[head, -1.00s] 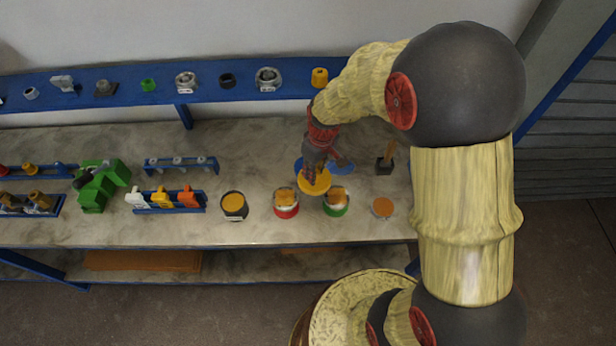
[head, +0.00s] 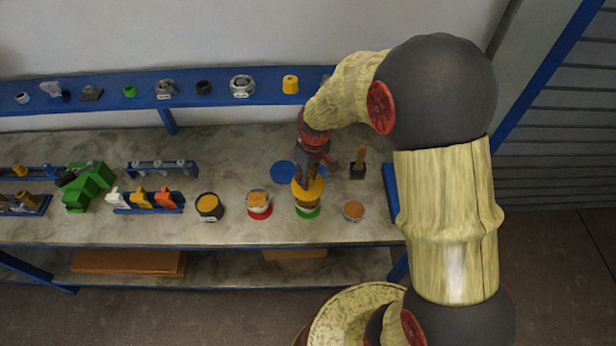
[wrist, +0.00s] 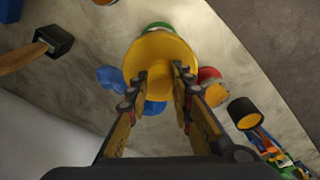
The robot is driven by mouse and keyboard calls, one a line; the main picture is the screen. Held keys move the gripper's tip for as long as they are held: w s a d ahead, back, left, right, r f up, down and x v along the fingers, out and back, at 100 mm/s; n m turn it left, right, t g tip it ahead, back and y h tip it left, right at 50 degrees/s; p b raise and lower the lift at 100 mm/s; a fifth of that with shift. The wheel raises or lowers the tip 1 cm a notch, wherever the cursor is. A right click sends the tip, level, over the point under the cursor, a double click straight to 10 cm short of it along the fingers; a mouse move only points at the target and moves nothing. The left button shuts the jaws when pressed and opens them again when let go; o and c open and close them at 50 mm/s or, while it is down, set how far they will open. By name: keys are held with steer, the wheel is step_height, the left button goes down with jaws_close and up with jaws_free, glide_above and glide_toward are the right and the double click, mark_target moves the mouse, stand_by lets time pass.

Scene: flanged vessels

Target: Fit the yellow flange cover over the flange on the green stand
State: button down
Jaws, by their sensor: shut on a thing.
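My gripper (head: 309,178) is shut on the knob of the yellow flange cover (head: 308,191), a round disc. In the wrist view the two fingers (wrist: 166,75) pinch the knob (wrist: 159,76), and the cover (wrist: 150,48) faces the camera. In the head view the cover is over the green stand (head: 307,213), whose rim shows below it. In the wrist view a sliver of the green stand (wrist: 154,26) shows past the cover's far edge. The cover hides most of the flange. I cannot tell whether cover and flange touch.
A red stand (head: 259,212) with an orange-topped flange is close on the left. A black-sided pot (head: 209,207) is farther left, and a small orange-topped disc (head: 353,211) is on the right. A blue disc (head: 283,172) and a wooden-handled tool in a black block (head: 358,171) are behind.

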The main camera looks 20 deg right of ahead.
steer(key=shift+f+b, duration=1.3)
steer(key=shift+f, duration=0.8)
steer(key=shift+f, duration=0.35)
steer(key=shift+f+b, duration=0.35)
steer(key=shift+b, duration=0.1)
steer(key=shift+f+b, duration=0.95)
steer(key=shift+f, duration=0.5)
steer(key=c, duration=1.5)
jaws_free()
steer(key=shift+c, duration=0.2)
steer(key=shift+o, duration=0.3)
steer(key=r, duration=0.8)
steer(key=s+r, duration=0.1)
steer(key=r, duration=0.3)
steer(key=shift+s+d, duration=0.1)
steer(key=shift+d, duration=0.2)
